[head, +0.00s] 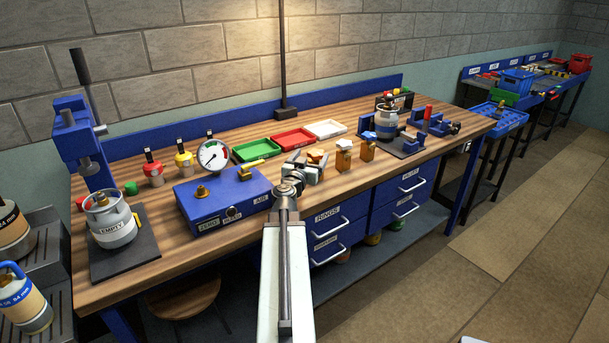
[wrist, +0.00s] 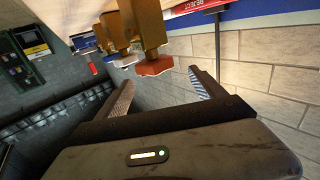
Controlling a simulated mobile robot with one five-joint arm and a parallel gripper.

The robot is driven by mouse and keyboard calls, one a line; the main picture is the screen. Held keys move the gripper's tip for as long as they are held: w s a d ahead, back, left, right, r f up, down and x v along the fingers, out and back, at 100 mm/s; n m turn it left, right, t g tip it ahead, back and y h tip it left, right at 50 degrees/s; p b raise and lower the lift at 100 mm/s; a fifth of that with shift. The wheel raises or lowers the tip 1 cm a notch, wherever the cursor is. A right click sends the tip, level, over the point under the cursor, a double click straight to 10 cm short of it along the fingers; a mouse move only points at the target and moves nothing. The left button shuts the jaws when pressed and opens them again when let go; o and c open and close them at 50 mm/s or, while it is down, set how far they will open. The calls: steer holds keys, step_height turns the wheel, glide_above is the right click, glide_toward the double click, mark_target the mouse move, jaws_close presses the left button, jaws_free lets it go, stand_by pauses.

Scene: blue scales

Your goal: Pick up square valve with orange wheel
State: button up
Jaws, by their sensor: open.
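In the head view, a small brass valve with an orange wheel (head: 316,156) stands on the workbench, partly hidden by my gripper (head: 305,168). In the wrist view, whose picture is turned over, a square brass body (wrist: 149,25) with an orange-brown wheel (wrist: 155,67) hangs from the top edge. It lies just beyond the fingertips, roughly in line with the gap between them. My gripper (wrist: 160,85) is open and empty, its two fingers apart. I cannot tell the exact distance to the valve.
A blue gauge box (head: 222,197) is left of my gripper. Green, red and white trays (head: 293,138) lie behind.

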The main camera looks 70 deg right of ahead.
mark_target(319, 149)
steer(key=shift+s+f, duration=0.1)
steer(key=shift+f, duration=0.6)
steer(key=shift+s, duration=0.15)
steer(key=d, duration=0.8)
steer(key=shift+w+d+r, duration=0.1)
steer(key=shift+w+r, duration=0.05)
steer(key=shift+w, duration=0.15)
steer(key=shift+c, duration=0.6)
jaws_close()
